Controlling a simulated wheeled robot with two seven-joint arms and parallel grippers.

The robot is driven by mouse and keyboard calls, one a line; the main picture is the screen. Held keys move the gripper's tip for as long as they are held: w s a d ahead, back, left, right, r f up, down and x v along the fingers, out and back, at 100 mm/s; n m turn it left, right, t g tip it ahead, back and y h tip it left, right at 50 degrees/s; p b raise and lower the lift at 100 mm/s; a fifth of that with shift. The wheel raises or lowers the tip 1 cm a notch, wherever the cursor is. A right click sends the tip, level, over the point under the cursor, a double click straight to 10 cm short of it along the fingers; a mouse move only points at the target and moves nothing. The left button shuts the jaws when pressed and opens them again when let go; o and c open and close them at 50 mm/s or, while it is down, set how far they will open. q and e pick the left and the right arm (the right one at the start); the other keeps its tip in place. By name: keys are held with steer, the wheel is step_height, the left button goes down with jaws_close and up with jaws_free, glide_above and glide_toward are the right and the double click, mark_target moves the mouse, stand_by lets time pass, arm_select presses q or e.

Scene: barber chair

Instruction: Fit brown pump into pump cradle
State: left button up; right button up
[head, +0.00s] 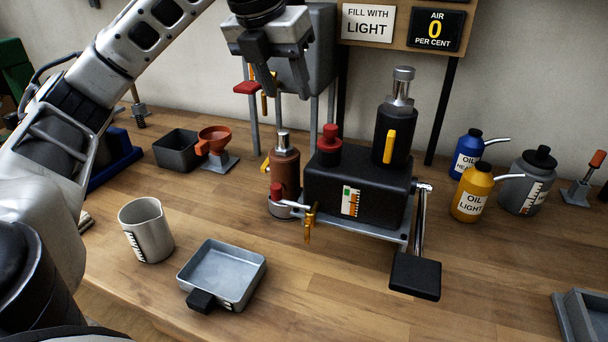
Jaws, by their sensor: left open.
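The brown pump (284,170), a cylinder with a silver top, stands upright just left of the black pump body. Its lower end is at a low grey round holder (283,212), which looks like the pump cradle; I cannot tell how deep it sits. A red knob and a brass tap are in front of that holder. My left gripper (275,82) is open and empty, above the brown pump and apart from it, in front of a grey tank. My right gripper is out of view.
The black unit (358,185) has a red cap, a tall black cylinder and a pedal (415,276). A grey pan (222,274) and metal jug (146,230) stand in front. Blue (466,155) and yellow (472,192) oil cans are right.

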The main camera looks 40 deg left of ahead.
arm_select(q)
steer(key=a+r+n+y, duration=0.1)
steer(key=a, duration=0.2)
steer(key=b, duration=0.4)
glide_toward(283, 132)
steer(key=f, duration=0.1)
steer(key=x, duration=0.2)
steer(key=p+x, duration=0.1)
steer(key=x, duration=0.1)
steer(key=shift+w+a, duration=0.1)
steer(key=shift+w, duration=0.2)
steer(key=shift+s+x, duration=0.2)
steer(key=shift+x, duration=2.85)
jaws_close()
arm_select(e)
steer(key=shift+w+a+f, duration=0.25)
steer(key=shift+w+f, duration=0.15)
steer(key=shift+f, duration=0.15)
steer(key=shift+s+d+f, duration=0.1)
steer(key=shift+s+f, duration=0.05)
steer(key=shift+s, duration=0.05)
arm_select(q)
steer(key=shift+w+r, duration=0.1)
steer(key=shift+r, duration=0.05)
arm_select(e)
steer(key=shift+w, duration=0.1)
